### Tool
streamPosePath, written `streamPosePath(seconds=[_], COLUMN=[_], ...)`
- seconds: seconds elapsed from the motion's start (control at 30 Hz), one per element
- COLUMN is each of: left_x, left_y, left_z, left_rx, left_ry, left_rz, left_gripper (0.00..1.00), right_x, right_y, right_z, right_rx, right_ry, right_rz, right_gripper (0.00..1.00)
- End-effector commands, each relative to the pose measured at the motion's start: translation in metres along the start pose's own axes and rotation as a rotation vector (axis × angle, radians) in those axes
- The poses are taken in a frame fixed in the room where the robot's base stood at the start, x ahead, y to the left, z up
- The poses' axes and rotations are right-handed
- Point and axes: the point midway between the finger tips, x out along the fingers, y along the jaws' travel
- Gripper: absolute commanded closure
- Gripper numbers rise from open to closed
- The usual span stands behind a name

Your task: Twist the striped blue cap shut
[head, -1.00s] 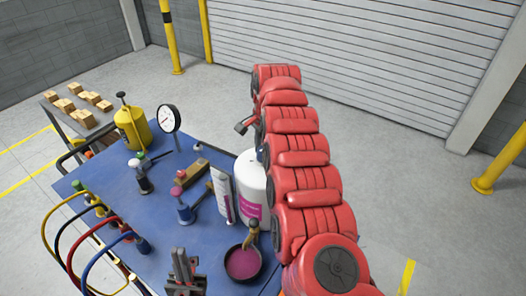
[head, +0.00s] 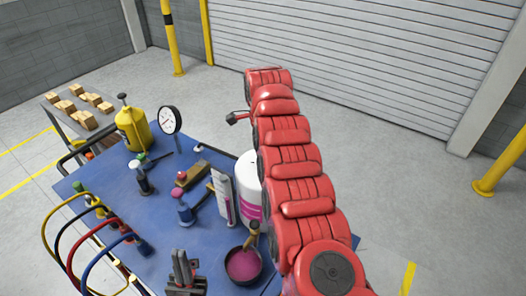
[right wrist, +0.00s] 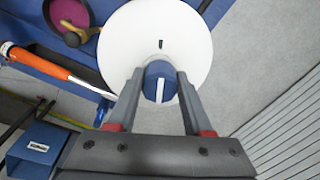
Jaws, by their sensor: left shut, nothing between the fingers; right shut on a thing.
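The blue cap (right wrist: 155,74) with a white stripe sits on the top of the white drum (right wrist: 190,35) in the right wrist view. The stripe runs nearly up and down the picture, roughly in line with a dark mark (right wrist: 161,44) on the drum top. My right gripper (right wrist: 161,78) is shut on the cap, one finger on each side. In the head view the white drum (head: 246,180) is partly behind my red right arm, which hides the cap and right gripper. My left gripper (head: 182,262) is shut and empty at the bottom, left of the bowl.
A bowl of magenta liquid (head: 243,264) stands in front of the drum, beside a white panel (head: 222,195).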

Motion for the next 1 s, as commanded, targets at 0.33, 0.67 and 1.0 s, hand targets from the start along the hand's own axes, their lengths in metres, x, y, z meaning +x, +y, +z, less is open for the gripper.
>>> streamPosePath(seconds=[0.33,0.67,1.0], left_x=[-0.001,0.000,0.014], left_y=[0.000,0.000,-0.001], left_z=[0.000,0.000,-0.002], left_rx=[0.000,0.000,0.000], left_ry=[0.000,0.000,0.000], left_rz=[0.000,0.000,0.000], left_gripper=[1.00,1.00,1.00], right_x=[0.002,-0.001,-0.037], right_y=[0.001,0.000,-0.004], right_z=[-0.001,0.000,0.000], right_rx=[-0.003,-0.004,-0.002], right_ry=[0.001,0.000,-0.002], right_rz=[0.005,0.002,0.001], right_gripper=[0.15,0.15,0.15])
